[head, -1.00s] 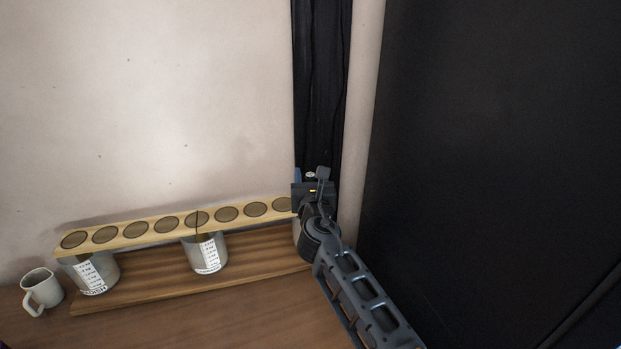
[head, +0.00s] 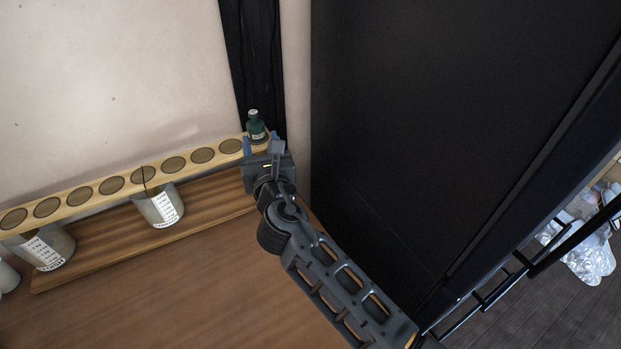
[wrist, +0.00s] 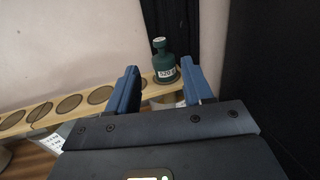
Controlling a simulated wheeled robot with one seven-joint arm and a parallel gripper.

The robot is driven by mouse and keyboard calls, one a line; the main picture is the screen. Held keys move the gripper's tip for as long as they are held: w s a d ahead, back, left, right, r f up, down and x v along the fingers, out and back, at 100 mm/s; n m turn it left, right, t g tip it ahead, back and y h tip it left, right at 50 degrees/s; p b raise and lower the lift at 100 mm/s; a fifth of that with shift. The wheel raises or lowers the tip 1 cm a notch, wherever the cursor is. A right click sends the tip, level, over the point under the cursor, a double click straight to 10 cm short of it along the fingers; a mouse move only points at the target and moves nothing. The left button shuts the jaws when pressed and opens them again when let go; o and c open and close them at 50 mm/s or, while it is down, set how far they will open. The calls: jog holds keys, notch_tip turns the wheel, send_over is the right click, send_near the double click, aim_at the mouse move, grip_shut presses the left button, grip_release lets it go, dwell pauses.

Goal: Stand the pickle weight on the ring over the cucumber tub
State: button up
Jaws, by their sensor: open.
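The pickle weight, a dark green bottle-shaped piece with a knob and a white label (head: 256,128), stands upright at the right end of a pale wooden plank (head: 100,186). The plank carries a row of dark round rings (head: 143,174). The weight also shows in the wrist view (wrist: 164,62), just beyond and between my fingertips. My gripper (head: 262,146) is open and empty, its blue fingers (wrist: 160,70) apart. Two labelled tubs stand under the plank, one in the middle (head: 150,208) and one at left (head: 60,242). I cannot read which is the cucumber tub.
A brown wooden board (head: 110,250) lies under the tubs on the table (head: 180,300). A pale mug (head: 8,277) is cut off at the left edge. A large black panel (head: 430,110) rises close on the right. The table front is clear.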

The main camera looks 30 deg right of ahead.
jog(key=s+f+m+g+y, duration=0.15)
jog(key=s+f+m, duration=0.35)
jog(key=s, duration=0.5)
jog(key=s+f+m+g+y, duration=0.15)
jog(key=s+f+m, duration=0.4)
jog(key=s, duration=0.55)
jog(key=s+r+m+y, duration=0.2)
jog(key=s+m, duration=0.7)
jog(key=s, duration=0.6)
jog(key=s+d+r+m, duration=0.3)
jog(key=s+r+m, duration=0.9)
jog(key=s+m, duration=0.1)
jog(key=shift+s, duration=0.65)
jog(key=shift+m, duration=0.25)
